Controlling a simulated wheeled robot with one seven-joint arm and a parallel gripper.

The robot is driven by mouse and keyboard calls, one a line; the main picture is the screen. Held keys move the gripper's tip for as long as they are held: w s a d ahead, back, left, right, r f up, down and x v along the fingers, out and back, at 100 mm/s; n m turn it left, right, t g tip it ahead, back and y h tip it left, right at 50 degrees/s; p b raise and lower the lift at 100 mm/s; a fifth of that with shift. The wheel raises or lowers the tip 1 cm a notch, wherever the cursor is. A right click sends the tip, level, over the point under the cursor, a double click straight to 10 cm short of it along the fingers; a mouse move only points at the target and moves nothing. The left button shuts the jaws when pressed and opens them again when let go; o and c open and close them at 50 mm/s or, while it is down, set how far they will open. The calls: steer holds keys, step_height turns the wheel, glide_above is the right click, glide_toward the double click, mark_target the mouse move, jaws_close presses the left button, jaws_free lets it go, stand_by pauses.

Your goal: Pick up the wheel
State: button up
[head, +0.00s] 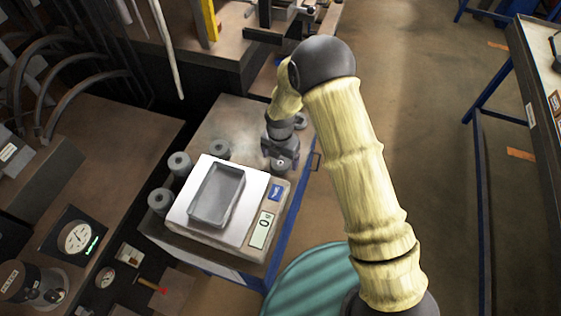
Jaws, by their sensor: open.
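Several small grey, round wheels with a centre hole stand on a metal-topped cart (228,112) around a scale. One wheel (179,163) and another wheel (160,200) are left of the scale, and a third wheel (219,148) is behind it. Another wheel (281,165) lies right by my gripper, and a further one (300,121) is partly hidden behind my wrist. My gripper (281,158) is open and points down close over the wheel at the scale's back right. I cannot tell whether the fingers touch or surround it.
The scale (255,258) carries a white plate with an empty grey tray (193,207). A blue-edged bench (480,110) stands at the far right, with open floor (440,130) between. A bench with gauges (75,237) is at left. Machinery (205,20) stands behind.

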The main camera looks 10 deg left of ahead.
mark_target(280, 163)
steer(key=shift+f, duration=1.15)
steer(key=c, duration=1.2)
steer(key=shift+a+r, duration=0.1)
steer(key=shift+r, duration=0.05)
step_height(280, 163, up, 10)
steer(key=b, duration=0.2)
steer(key=shift+b, duration=0.4)
